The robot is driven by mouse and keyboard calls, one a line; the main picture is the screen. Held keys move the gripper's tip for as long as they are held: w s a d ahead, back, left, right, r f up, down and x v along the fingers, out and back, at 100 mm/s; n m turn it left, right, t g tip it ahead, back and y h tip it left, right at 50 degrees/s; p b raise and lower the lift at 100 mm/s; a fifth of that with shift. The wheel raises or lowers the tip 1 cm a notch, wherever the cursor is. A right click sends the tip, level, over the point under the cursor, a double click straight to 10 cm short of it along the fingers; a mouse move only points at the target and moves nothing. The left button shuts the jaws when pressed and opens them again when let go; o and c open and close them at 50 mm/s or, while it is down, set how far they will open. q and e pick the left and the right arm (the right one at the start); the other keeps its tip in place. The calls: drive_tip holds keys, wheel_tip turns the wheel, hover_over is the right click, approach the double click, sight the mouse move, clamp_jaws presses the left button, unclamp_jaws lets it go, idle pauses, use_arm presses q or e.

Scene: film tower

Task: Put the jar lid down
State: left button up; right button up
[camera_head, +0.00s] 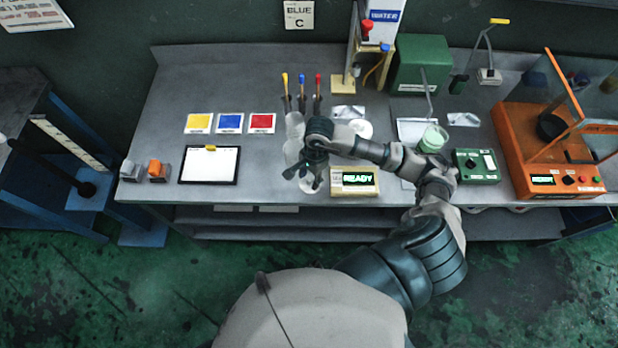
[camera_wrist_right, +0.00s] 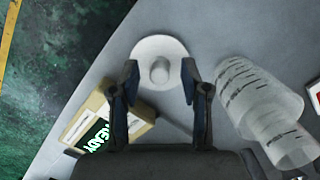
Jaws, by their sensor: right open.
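The jar lid (camera_wrist_right: 158,47) is a white disc with a round knob. In the right wrist view it appears to lie flat on the grey bench, with its knob between my fingertips. My right gripper (camera_wrist_right: 160,76) is open, one finger on each side of the knob, and I see no clear contact. In the head view the right gripper (camera_head: 311,181) is over the front of the bench and mostly hides the lid. A jar with pale green contents (camera_head: 433,138) stands farther right. My left gripper is not in view.
Clear measuring vessels (camera_wrist_right: 265,110) stand close beside the right gripper. A scale reading READY (camera_head: 355,181) is just right of it. A green dial box (camera_head: 477,166) and an orange machine (camera_head: 545,180) stand farther right.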

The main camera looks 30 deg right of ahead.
wheel_tip(320, 180, up, 11)
drive_tip(key=d, duration=0.1)
drive_tip(key=shift+w+d, duration=0.2)
drive_tip(key=shift+d, duration=0.15)
drive_tip(key=shift+f, duration=0.15)
